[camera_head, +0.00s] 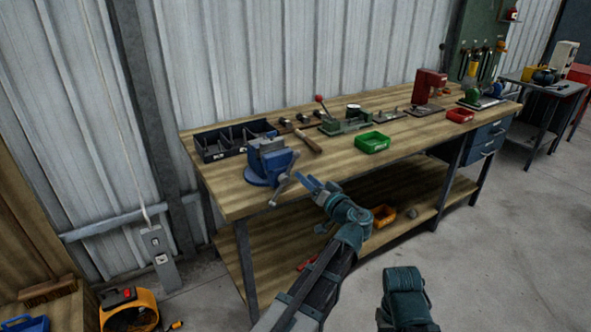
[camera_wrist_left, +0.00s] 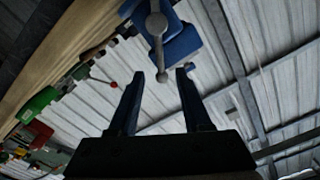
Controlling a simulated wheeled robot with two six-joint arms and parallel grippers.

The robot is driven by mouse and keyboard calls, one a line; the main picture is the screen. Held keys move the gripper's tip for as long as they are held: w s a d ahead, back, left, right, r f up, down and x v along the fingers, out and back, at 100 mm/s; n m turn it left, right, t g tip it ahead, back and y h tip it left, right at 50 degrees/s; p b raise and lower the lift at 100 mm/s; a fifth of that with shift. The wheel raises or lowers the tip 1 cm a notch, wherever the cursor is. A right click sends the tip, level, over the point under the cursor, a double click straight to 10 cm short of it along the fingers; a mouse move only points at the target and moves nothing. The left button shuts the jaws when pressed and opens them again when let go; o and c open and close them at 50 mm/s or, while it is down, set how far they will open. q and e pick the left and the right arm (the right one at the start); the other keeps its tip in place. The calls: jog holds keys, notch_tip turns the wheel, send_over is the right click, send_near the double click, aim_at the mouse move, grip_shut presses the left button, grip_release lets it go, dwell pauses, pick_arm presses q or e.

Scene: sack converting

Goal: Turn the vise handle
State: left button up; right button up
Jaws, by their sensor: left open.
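The blue vise (camera_head: 268,163) stands at the near left corner of the wooden workbench. Its grey handle (camera_head: 283,186) is a slanting bar on the side facing my left gripper. My left gripper (camera_head: 308,181) is open and empty, just right of the handle in the head view. In the left wrist view the vise (camera_wrist_left: 184,45) is at the top, and the handle (camera_wrist_left: 157,45) hangs down with its ball end between the fingertips of the left gripper (camera_wrist_left: 160,72) in the picture. I cannot tell whether they touch. My right gripper is out of view.
The workbench (camera_head: 235,205) carries a black divided bin (camera_head: 228,142), a hammer (camera_head: 308,141), a green tray (camera_head: 373,142) and a red press (camera_head: 428,86). An orange tray (camera_head: 384,215) lies on the lower shelf. The floor in front is open at right.

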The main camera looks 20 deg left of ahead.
aim_at(293, 166)
pick_arm(q)
jog(key=x, duration=0.7)
grip_shut()
dwell(1.4)
